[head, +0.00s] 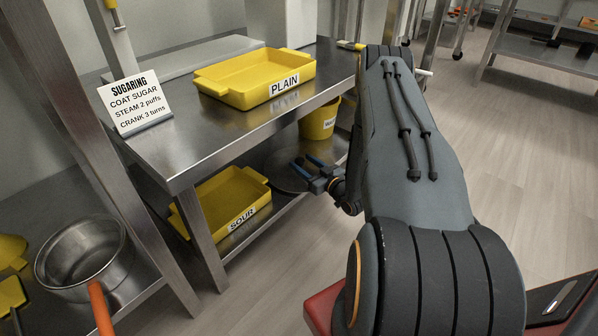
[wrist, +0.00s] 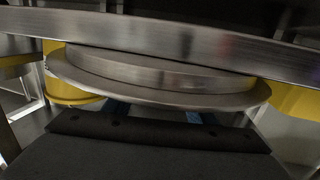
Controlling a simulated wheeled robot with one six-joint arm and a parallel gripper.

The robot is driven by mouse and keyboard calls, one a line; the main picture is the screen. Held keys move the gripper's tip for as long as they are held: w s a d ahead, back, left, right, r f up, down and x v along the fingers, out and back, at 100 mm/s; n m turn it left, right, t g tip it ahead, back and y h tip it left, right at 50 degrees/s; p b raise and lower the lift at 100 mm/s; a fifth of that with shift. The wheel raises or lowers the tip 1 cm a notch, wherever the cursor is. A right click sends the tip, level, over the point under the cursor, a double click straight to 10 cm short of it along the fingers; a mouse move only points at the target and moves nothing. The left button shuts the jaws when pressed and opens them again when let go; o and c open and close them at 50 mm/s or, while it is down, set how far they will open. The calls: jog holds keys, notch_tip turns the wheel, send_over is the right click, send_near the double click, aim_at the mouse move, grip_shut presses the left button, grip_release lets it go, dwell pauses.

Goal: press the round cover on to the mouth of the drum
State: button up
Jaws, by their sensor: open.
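The round cover (head: 281,177) looks like a grey metal disc with a wide rim, at the lower shelf by the bucket. In the wrist view the cover (wrist: 160,92) spans the middle, with a wide thin flange and a narrower stepped part. My gripper (head: 304,165) is open with blue fingers and appears over the cover's right part in the head view. In the wrist view the blue fingers show only partly at the flange, behind my dark gripper body. Contact cannot be told. No drum or drum mouth can be made out.
A steel table holds a yellow PLAIN tray (head: 254,87) and a SUGARING sign (head: 136,101). Below are a yellow SOUR tray (head: 219,203) and a yellow bucket (head: 319,121). A steel pan (head: 80,254) is at lower left. A metal edge (wrist: 130,31) runs close beside the cover. Floor (head: 510,150) at right is clear.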

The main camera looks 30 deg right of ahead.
aim_at(300, 160)
jog(key=w, duration=0.1)
jog(key=w+b, duration=0.1)
jog(key=shift+w+a+f, duration=0.1)
jog(key=shift+w+a, duration=0.1)
jog(key=shift+w, duration=0.1)
grip_shut()
notch_tip(300, 160, up, 10)
jog(key=p, duration=0.5)
jog(key=c, duration=0.9)
grip_release()
grip_shut()
